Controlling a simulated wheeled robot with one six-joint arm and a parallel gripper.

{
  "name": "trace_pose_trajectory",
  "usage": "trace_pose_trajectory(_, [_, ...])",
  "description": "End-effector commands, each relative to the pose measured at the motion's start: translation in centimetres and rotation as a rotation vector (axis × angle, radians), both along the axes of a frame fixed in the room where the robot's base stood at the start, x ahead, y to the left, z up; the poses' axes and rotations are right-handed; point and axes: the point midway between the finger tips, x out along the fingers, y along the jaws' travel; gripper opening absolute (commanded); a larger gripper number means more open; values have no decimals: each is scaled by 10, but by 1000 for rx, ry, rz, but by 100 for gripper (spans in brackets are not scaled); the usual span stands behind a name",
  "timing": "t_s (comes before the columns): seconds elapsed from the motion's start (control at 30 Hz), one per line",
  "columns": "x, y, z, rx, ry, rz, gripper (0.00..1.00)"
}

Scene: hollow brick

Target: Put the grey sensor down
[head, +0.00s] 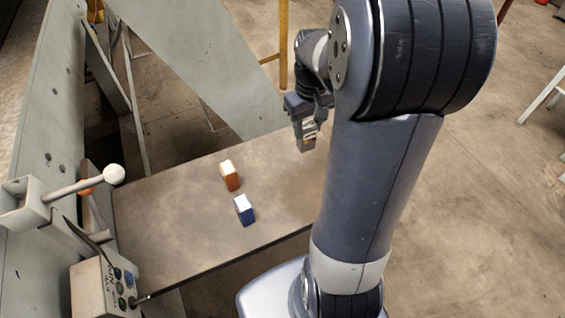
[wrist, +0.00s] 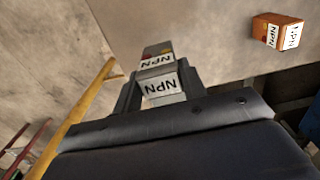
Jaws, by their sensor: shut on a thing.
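The grey sensor (wrist: 161,84) is a small block with white NPN labels, held between the fingers of my gripper (wrist: 158,95) in the wrist view. In the head view my gripper (head: 307,132) is over the right end of the grey table, pointing down, with the sensor (head: 307,145) at its tips. My arm hides part of that end of the table, and I cannot tell whether the sensor touches the surface.
The table (head: 165,220) bears an orange block (head: 229,175) and a blue block (head: 244,210), both with white tops. The orange block also shows in the wrist view (wrist: 262,31). A lever with a white knob (head: 113,174) and a button box (head: 100,287) stand at left. A yellow post (head: 283,45) rises behind.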

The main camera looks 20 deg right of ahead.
Motion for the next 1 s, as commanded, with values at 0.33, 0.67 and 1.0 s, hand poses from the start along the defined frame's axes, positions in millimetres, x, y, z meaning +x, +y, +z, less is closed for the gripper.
trace_pose_trajectory(0.33, [0,0,-53,1,2,-1,15])
trace_pose_trajectory(0.67, [0,0,-89,0,1,-1,15])
trace_pose_trajectory(1.0, [0,0,-92,0,1,-1,15])
